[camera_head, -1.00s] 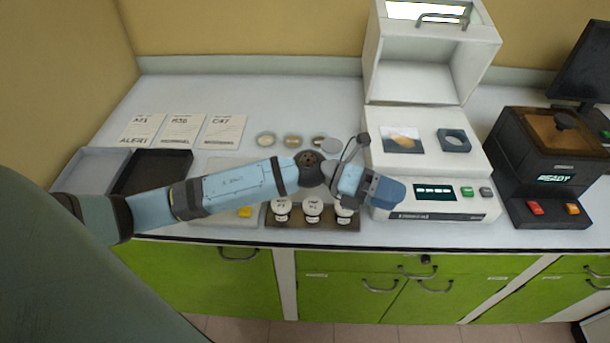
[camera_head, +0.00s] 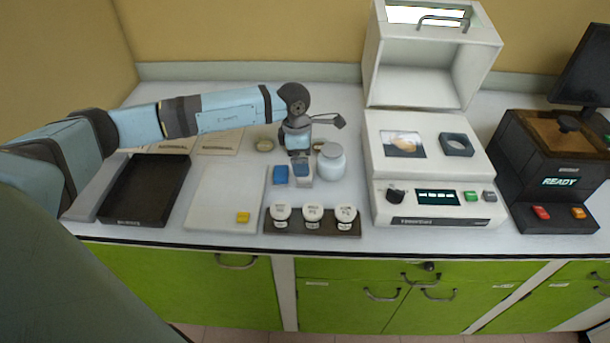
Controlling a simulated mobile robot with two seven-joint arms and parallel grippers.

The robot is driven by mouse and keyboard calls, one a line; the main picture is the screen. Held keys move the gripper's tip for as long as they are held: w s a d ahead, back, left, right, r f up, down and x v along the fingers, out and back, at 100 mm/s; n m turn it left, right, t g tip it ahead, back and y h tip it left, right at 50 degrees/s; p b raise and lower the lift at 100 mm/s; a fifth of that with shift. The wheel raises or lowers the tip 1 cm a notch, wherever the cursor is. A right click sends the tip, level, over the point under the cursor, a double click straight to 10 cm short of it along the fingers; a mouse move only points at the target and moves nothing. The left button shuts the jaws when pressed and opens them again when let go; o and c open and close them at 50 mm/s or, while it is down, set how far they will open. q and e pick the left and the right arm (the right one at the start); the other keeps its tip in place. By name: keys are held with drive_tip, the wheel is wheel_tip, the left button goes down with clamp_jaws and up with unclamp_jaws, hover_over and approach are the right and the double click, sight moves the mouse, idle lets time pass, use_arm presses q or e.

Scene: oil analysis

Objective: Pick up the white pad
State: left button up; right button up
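My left gripper (camera_head: 300,157) points down over the bench, left of the white jar (camera_head: 331,165). A small pale block (camera_head: 303,178) shows right under its fingertips and may be the white pad. Whether the fingers touch it or are closed on it is hidden by the gripper. A blue pad (camera_head: 281,175) lies just left of the fingertips. A yellow pad (camera_head: 243,217) lies on the front right corner of the large white board (camera_head: 222,193). My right gripper is not in view.
Several lidded white jars stand in a dark rack (camera_head: 272,227) at the bench's front. A black tray (camera_head: 145,190) lies left. The white analyser (camera_head: 430,205) and black READY machine (camera_head: 555,180) stand right. Cards and a small dish (camera_head: 265,145) lie behind, partly under my arm.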

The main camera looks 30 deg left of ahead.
use_arm(q)
drive_tip(key=f, duration=0.4)
drive_tip(key=f+p, duration=0.1)
drive_tip(key=f, duration=0.1)
drive_tip(key=shift+w+d+f, duration=0.15)
drive_tip(key=shift+w+f, duration=0.2)
drive_tip(key=shift+f, duration=0.05)
drive_tip(key=c, duration=1)
